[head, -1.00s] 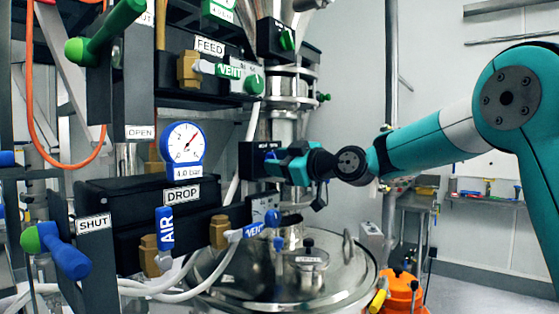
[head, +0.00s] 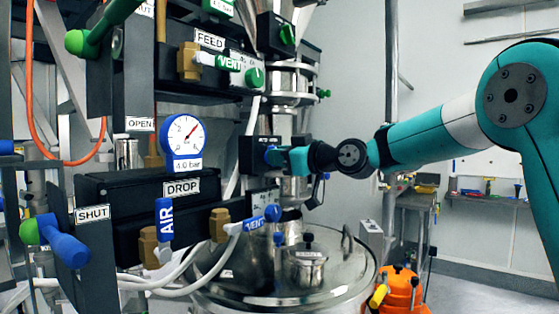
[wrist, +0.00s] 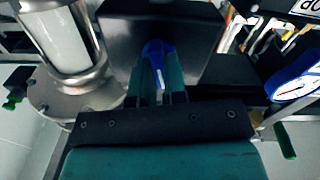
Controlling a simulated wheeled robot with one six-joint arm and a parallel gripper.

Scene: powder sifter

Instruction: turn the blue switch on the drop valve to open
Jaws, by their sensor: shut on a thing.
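The drop valve's black switch box (head: 257,142) stands on the pipe right of the gauge panel, with a small label that is hard to read. My gripper (head: 279,156) reaches it from the right and is shut on the blue switch (head: 269,154) on its face. In the wrist view the blue switch (wrist: 153,50) sits between my two teal fingers (wrist: 160,80), with a pale mark on it; the black box (wrist: 195,25) is behind it. The fingers hide part of the switch, and I cannot read its position.
The DROP panel (head: 130,208) at left has a blue-rimmed gauge (head: 184,137), a blue AIR handle (head: 165,222) and a blue VENT handle (head: 255,224). A blue lever (head: 66,247) juts out by the SHUT label. The steel vessel lid (head: 330,275) lies below my gripper.

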